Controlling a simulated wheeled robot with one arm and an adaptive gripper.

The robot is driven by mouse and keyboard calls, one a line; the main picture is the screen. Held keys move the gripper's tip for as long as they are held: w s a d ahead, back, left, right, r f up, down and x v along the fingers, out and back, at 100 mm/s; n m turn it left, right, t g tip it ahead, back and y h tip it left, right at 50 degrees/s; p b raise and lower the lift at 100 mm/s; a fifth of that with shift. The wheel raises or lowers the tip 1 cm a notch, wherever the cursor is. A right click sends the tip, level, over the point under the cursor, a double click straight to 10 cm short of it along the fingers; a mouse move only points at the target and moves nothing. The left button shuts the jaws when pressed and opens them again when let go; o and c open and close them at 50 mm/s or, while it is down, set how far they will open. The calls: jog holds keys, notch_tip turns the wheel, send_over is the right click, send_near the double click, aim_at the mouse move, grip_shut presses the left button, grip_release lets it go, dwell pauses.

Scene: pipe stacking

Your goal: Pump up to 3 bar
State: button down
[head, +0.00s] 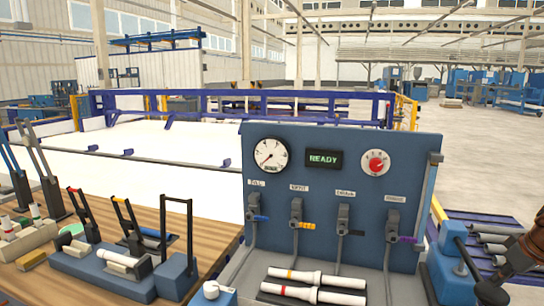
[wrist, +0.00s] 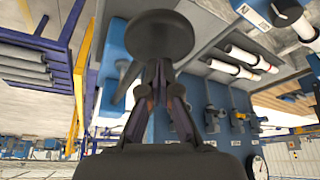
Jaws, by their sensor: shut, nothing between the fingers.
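The blue test panel (head: 338,225) carries a round white gauge (head: 270,155), whose needle points to the lower left; its numbers are too small to read. A display (head: 323,158) reads READY. My gripper (wrist: 160,68) is shut and empty in the wrist view. A dark round shape (wrist: 160,35) shows at its fingertips; I cannot tell what it belongs to. In the head view, part of my arm shows at the lower right edge, beside the blue unit.
Several valves with coloured handles (head: 258,217) line the panel, below a red dial (head: 376,162). White pipes (head: 318,278) lie on the tray in front. Clamps and levers (head: 85,215) stand on the wooden bench (head: 207,257) at left. A pipe rack (head: 495,240) stands at right.

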jog(key=shift+f+b, duration=3.45)
jog(key=shift+f, duration=1.4)
jog(key=shift+s+r+p, duration=0.1)
jog(key=shift+r+p, duration=0.75)
jog(key=shift+r, duration=4.05)
jog(key=shift+f+b, duration=3)
jog(key=shift+f, duration=1.85)
jog(key=shift+s+r+p, duration=0.1)
jog(key=shift+r+p, duration=1.15)
jog(key=shift+r, duration=3.6)
jog(key=shift+f, duration=0.15)
